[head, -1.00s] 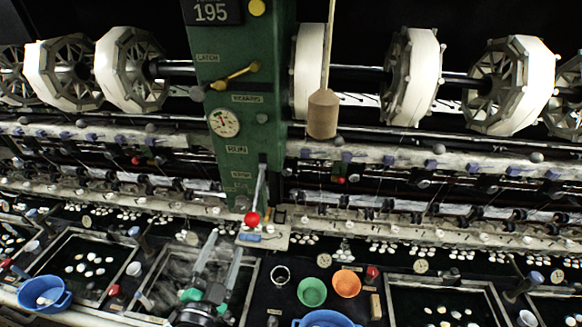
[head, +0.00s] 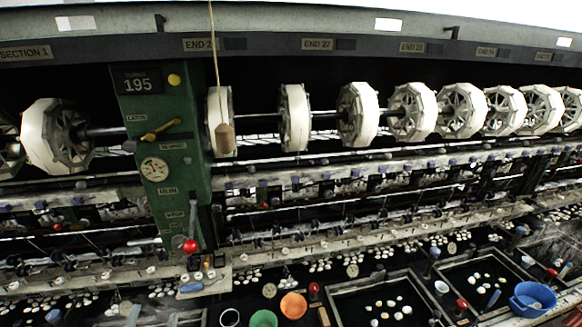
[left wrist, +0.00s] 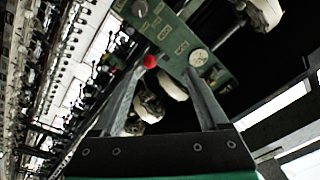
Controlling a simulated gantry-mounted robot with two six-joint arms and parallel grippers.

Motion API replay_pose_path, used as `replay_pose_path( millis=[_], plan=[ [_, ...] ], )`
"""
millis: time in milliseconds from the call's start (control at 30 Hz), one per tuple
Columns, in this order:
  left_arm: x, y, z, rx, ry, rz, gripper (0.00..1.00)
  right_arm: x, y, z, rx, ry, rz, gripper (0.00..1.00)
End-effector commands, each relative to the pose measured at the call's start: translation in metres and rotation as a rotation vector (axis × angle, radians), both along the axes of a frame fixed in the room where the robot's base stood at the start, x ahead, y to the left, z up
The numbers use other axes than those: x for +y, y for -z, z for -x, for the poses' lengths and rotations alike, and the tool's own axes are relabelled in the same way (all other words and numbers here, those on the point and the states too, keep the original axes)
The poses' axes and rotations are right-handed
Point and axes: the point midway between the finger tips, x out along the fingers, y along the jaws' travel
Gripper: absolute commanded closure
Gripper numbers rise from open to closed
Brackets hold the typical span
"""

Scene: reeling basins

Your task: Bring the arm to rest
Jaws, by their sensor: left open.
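My left gripper (left wrist: 165,72) shows in the left wrist view with its two grey fingers spread wide apart and nothing between them. Beyond the fingers are a green control column (left wrist: 172,50) and its red lever knob (left wrist: 150,61), seen tilted. In the head view only the fingertips of my left gripper (head: 152,315) show at the bottom edge, below and left of the red knob (head: 190,246); the rest is cut off. My right gripper is in neither view.
The green column (head: 165,150) stands left in the head view. White reels (head: 358,114) run along the back. A wooden weight (head: 225,136) hangs on a cord. A green bowl (head: 263,319), an orange bowl (head: 293,305) and a blue basin (head: 533,299) sit along the front.

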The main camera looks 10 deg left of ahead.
Motion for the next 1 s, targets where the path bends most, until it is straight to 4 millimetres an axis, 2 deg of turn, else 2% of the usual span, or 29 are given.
replay_pose_path(
  millis=[267,367,400,467,500,600,700,767,867,1000],
  plan=[
    [-0.019,-0.107,-0.017,-0.219,0.06,0.024,0.23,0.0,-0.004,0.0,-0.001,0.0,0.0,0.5],
    [-0.03,-0.161,-0.017,-0.331,0.104,0.059,0.23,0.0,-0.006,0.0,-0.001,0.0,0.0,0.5],
    [-0.036,-0.187,-0.015,-0.383,0.129,0.081,0.23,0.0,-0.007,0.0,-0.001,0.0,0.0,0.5],
    [-0.045,-0.234,-0.007,-0.482,0.181,0.128,0.23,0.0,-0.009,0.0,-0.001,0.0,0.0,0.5],
    [-0.053,-0.266,0.0,-0.549,0.226,0.166,0.23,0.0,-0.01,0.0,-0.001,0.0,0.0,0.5],
    [-0.073,-0.34,0.029,-0.707,0.363,0.274,0.23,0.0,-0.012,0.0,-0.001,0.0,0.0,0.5],
    [-0.09,-0.389,0.06,-0.809,0.511,0.38,0.23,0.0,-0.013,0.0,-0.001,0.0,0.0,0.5],
    [-0.099,-0.406,0.074,-0.837,0.604,0.45,0.23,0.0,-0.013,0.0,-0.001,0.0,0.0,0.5],
    [-0.112,-0.398,0.072,-0.78,0.718,0.589,0.23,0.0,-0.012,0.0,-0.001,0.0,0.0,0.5],
    [-0.112,-0.397,0.07,-0.774,0.723,0.617,0.23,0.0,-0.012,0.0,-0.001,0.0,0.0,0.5]
  ],
)
